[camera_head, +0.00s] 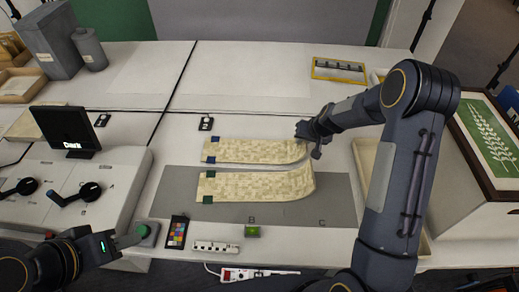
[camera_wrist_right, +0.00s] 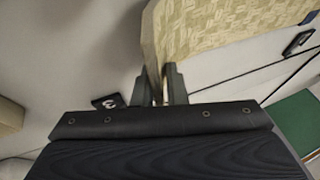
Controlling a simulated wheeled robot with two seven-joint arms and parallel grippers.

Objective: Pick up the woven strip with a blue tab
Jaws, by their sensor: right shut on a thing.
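The woven strip with a blue tab (camera_head: 255,151) is cream and lies lengthwise on the table, its blue tab (camera_head: 212,147) at the left end. My right gripper (camera_head: 308,139) is at the strip's right end, which curves upward. In the right wrist view the two fingers (camera_wrist_right: 160,86) are shut on the edge of the strip (camera_wrist_right: 225,25). A second woven strip (camera_head: 260,185) with a green tab (camera_head: 207,190) lies nearer on the grey mat. My left gripper (camera_head: 128,238) is beside a green button at the front left; its finger gap is not clear.
A grey mat (camera_head: 335,205) carries letter marks. A console with black knobs (camera_head: 90,191) and a small screen (camera_head: 68,130) stand left. A color card (camera_head: 177,232) and scale bar lie in front. A framed green leaf picture (camera_head: 490,130) is right. The back table is mostly clear.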

